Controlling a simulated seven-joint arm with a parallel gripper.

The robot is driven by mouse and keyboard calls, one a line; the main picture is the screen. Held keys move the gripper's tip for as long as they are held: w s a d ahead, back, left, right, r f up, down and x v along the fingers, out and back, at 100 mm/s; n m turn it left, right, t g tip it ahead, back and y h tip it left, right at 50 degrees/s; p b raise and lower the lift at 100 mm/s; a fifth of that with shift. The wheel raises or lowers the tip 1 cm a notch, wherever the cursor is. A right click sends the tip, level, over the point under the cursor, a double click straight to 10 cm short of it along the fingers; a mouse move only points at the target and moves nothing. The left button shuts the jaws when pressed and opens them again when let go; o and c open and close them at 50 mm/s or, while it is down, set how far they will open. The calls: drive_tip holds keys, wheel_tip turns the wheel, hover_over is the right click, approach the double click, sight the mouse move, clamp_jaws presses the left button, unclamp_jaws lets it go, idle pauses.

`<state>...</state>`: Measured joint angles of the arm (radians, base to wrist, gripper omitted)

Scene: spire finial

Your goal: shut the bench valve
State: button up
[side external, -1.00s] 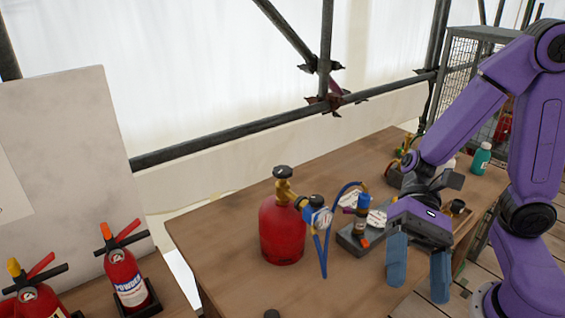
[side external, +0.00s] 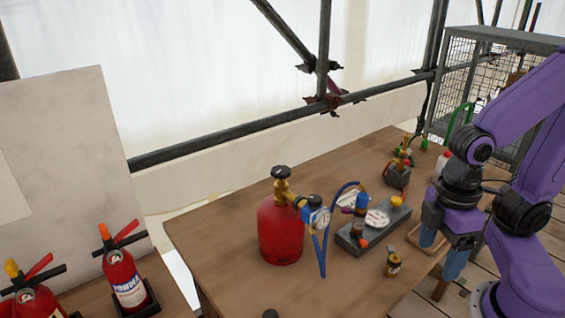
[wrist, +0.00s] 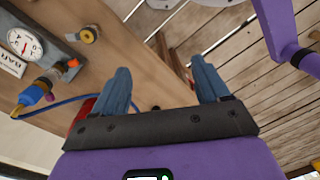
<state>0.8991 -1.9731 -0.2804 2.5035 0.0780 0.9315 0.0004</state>
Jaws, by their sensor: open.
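A grey block (side external: 352,241) on the bench carries a white dial (side external: 377,218), a blue and brass fitting (side external: 361,208) with an orange tip, and a yellow knob (side external: 397,201). I cannot tell for certain which part is the bench valve. A blue hose (side external: 325,262) runs from the fitting to the regulator on a red gas bottle (side external: 281,232). My gripper (side external: 440,250) points down, open and empty, right of the block near the bench edge. In the wrist view, the space between its fingers (wrist: 159,68) is empty; the dial (wrist: 25,43) and fitting (wrist: 40,88) are at left.
A small brass and black piece (side external: 393,263) stands on the bench in front of the block. A brass-topped device (side external: 398,175) sits farther back. A wire cage (side external: 465,80) stands behind my arm. Fire extinguishers (side external: 125,278) are at left.

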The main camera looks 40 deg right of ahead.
wheel_tip(320, 180, up, 21)
drive_tip(key=m, duration=1)
hover_over(281, 169)
drive_tip(key=shift+t, duration=0.4)
wheel_tip(281, 169, down, 18)
drive_tip(key=shift+r, duration=0.15)
